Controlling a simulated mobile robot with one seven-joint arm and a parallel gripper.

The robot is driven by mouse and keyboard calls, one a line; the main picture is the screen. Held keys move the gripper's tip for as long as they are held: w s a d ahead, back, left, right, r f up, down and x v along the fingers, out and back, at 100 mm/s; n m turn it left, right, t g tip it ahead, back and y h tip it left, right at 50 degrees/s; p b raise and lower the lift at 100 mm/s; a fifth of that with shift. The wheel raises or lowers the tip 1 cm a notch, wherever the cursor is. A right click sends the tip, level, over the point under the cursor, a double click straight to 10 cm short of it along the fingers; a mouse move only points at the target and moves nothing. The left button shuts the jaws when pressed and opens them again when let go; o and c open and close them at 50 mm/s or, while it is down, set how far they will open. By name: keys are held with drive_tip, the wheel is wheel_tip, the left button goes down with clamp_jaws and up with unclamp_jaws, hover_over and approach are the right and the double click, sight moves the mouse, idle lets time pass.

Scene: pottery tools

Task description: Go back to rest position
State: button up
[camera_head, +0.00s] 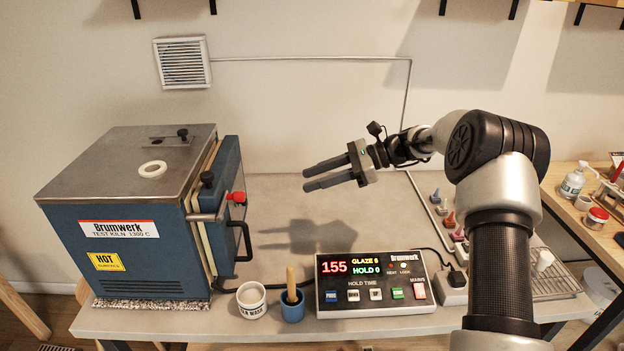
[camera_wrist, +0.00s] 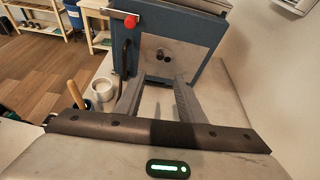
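My gripper (camera_head: 322,175) is in the air above the grey table (camera_head: 290,210), right of the blue kiln (camera_head: 130,215) and behind the controller. Its two fingers point left toward the kiln and stand apart with nothing between them. In the wrist view my gripper (camera_wrist: 160,82) also shows open and empty, with the kiln's blue side (camera_wrist: 185,35) beyond the fingertips. My arm reaches in from the right of the head view, bent at the elbow.
The controller (camera_head: 372,283) shows 155, GLAZE 8 and HOLD 0. A white cup (camera_head: 251,300) and a blue cup (camera_head: 292,308) with a wooden-handled tool stand left of it. A white ring (camera_head: 152,169) lies on the kiln top. Small coloured cones (camera_head: 449,220) stand at right.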

drive_tip(key=s+d+r+n+t+h, duration=0.1)
drive_tip(key=s+d+r+n+h, duration=0.1)
drive_tip(key=s+r+n+h, duration=0.45)
drive_tip(key=s+d+r+n+h, duration=0.15)
drive_tip(key=s+r, duration=0.25)
drive_tip(key=s, duration=0.6)
drive_tip(key=s+d+n+t+h, duration=0.2)
drive_tip(key=s+d+n, duration=0.2)
drive_tip(key=s, duration=0.6)
drive_tip(key=s+d+n+t+h, duration=0.3)
drive_tip(key=s+d, duration=0.4)
drive_tip(key=s, duration=0.3)
drive_tip(key=shift+d+r+n+h+p, duration=0.15)
drive_tip(key=shift+r+n+h+p, duration=0.25)
drive_tip(key=shift+n, duration=0.5)
drive_tip(key=shift+f, duration=0.15)
